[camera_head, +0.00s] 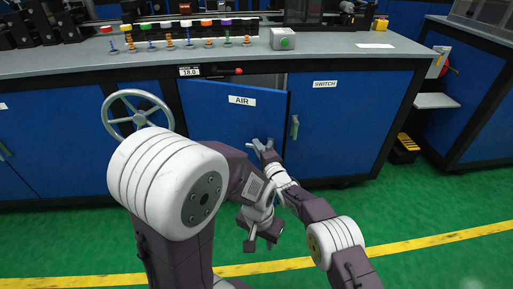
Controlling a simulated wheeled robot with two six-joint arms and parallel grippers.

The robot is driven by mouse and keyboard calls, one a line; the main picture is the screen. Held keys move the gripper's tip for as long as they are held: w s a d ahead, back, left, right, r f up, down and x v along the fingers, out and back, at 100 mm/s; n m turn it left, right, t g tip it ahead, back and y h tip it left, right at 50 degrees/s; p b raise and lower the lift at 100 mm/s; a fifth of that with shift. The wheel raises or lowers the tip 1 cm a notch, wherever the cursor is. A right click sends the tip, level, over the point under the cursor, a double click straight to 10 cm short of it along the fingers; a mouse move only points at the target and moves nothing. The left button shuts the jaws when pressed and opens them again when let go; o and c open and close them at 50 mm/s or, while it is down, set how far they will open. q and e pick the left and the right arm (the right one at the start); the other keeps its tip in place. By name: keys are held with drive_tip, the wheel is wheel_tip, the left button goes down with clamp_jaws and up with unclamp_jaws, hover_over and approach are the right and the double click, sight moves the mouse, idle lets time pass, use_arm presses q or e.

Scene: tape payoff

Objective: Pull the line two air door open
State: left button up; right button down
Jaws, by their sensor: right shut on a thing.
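The blue door labelled AIR (225,115) is in the middle of the head view, on the front of the grey-topped bench. It stands slightly open, with its right edge swung out and a pale gap above it. My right gripper (262,147) is at the lower right of this door, shut, and its jaws cover what they hold, which looks like the door's handle. My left gripper (262,240) hangs lower, over the green floor, apart from the door, with its fingers spread and nothing between them.
A grey handwheel (137,116) is to the left. A red-ended lever (238,71) sits above the AIR door.

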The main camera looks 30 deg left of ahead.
use_arm(q)
drive_tip(key=shift+s, duration=0.5)
use_arm(e)
drive_tip(key=shift+s, duration=0.55)
drive_tip(key=c, duration=1.4)
unclamp_jaws()
